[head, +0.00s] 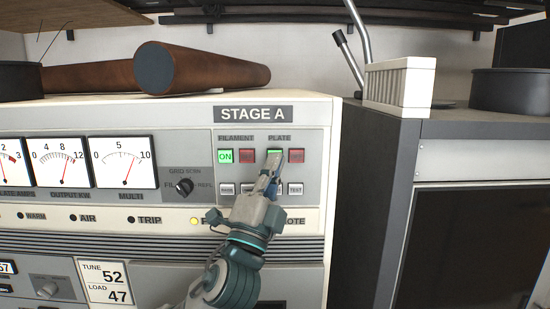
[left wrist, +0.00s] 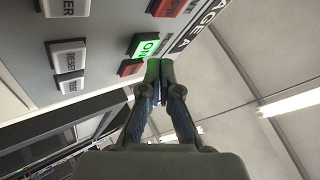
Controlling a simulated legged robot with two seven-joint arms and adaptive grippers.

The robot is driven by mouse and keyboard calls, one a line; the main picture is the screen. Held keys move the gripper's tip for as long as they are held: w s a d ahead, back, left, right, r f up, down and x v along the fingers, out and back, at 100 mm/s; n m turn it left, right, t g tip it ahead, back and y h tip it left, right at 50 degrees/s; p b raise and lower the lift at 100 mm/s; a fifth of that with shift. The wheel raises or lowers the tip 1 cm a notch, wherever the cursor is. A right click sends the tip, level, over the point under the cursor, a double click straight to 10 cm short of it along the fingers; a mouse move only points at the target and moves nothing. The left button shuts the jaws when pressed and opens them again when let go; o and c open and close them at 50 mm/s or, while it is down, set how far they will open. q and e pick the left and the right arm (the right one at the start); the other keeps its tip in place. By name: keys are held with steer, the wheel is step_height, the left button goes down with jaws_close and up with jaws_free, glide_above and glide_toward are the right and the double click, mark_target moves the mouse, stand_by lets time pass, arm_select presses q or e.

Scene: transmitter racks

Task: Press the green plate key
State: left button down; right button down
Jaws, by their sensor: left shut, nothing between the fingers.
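The green plate key (head: 275,152) is under the PLATE label on the STAGE A panel, mostly covered by my left gripper (head: 273,160) in the head view. In the left wrist view the green plate key (left wrist: 146,45) is lit and reads ON. My left gripper (left wrist: 160,68) is shut and empty, its fingertips right at the key's edge with a green glow on them. I cannot tell whether they touch it. My right gripper is not in view.
The red plate key (head: 296,156) is just right of the fingertips. The green filament key (head: 225,156) reads ON, with a red filament key (head: 247,156) beside it. White keys, including a TEST key (head: 295,188), sit below. A rotary knob (head: 184,187) is left.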

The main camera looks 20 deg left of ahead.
arm_select(q)
steer(key=s, duration=0.1)
steer(key=s+d, duration=0.1)
steer(key=s, duration=0.2)
steer(key=shift+s+d+b, duration=0.25)
steer(key=shift+s+b, duration=0.1)
steer(key=shift+s, duration=0.05)
stand_by(0.4)
